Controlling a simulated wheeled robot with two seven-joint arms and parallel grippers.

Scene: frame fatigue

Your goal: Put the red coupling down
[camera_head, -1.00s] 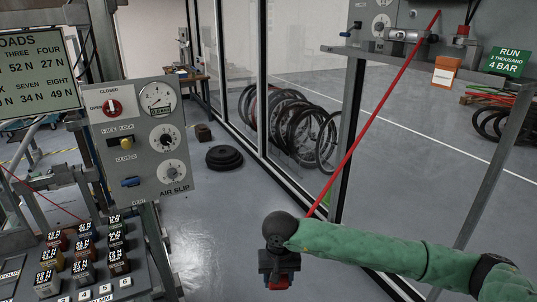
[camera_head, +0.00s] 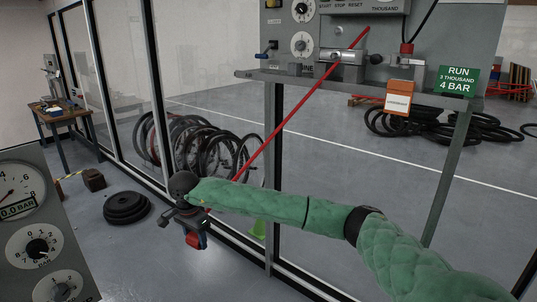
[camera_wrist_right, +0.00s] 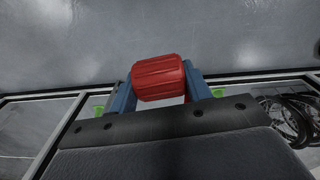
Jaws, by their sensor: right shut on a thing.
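The red coupling (camera_wrist_right: 158,79) is a short ribbed red cylinder. In the right wrist view it sits between the two blue fingers of my right gripper (camera_wrist_right: 160,92), which is shut on it. In the head view my right gripper (camera_head: 194,238) hangs at the end of the green-sleeved arm, with the coupling (camera_head: 196,241) low in its jaws. The coupling is held in the air with grey floor behind it. My left gripper is in neither view.
A grey shelf (camera_head: 360,83) with fittings and an orange-and-white box (camera_head: 399,98) stands at the upper right. A red hose (camera_head: 300,105) slants down from it behind my arm. A gauge panel (camera_head: 40,235) is at the lower left. Black discs (camera_head: 127,207) lie on the floor.

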